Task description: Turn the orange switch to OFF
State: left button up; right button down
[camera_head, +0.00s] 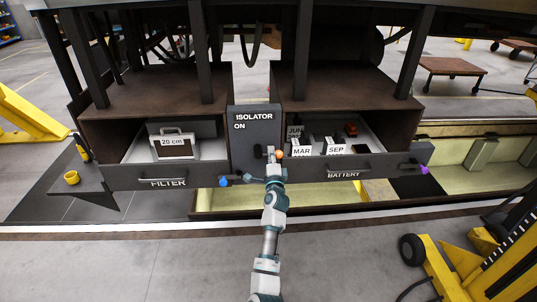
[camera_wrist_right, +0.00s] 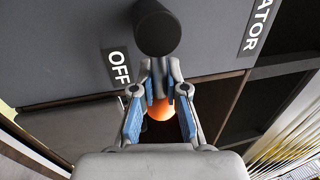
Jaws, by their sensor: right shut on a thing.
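The grey isolator panel (camera_head: 254,140) stands between two drawers, with ISOLATOR and ON labels near its top. The orange switch end (camera_head: 279,154) shows just right of my right gripper (camera_head: 271,157), in front of the panel. In the right wrist view, the orange end (camera_wrist_right: 160,108) lies between the blue-padded fingers of my right gripper (camera_wrist_right: 161,92), which is shut on it. A dark round knob (camera_wrist_right: 157,27) is just above the fingertips there. The OFF label (camera_wrist_right: 119,67) is left of the fingers in that view; the arm hides that area in the head view. My left gripper is out of view.
A yellow machine (camera_head: 440,268) stands at lower right.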

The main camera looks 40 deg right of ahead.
jog(key=shift+s+d+f, duration=0.2)
jog(key=shift+d+f, duration=0.05)
jog(key=shift+f, duration=0.05)
jog(key=c, duration=1.2)
grip_release()
jog(key=shift+s+r, duration=0.15)
jog(key=shift+s, duration=0.15)
jog(key=shift+s+d, duration=0.1)
jog(key=shift+d, duration=0.1)
jog(key=shift+s+a, duration=0.1)
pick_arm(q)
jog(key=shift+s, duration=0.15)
pick_arm(e)
jog(key=v, duration=1.1)
jog(key=shift+s+a, duration=0.2)
jog(key=shift+a, duration=0.15)
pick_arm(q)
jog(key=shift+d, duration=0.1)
pick_arm(e)
jog(key=shift+d+f, duration=0.2)
jog(key=shift+d, duration=0.05)
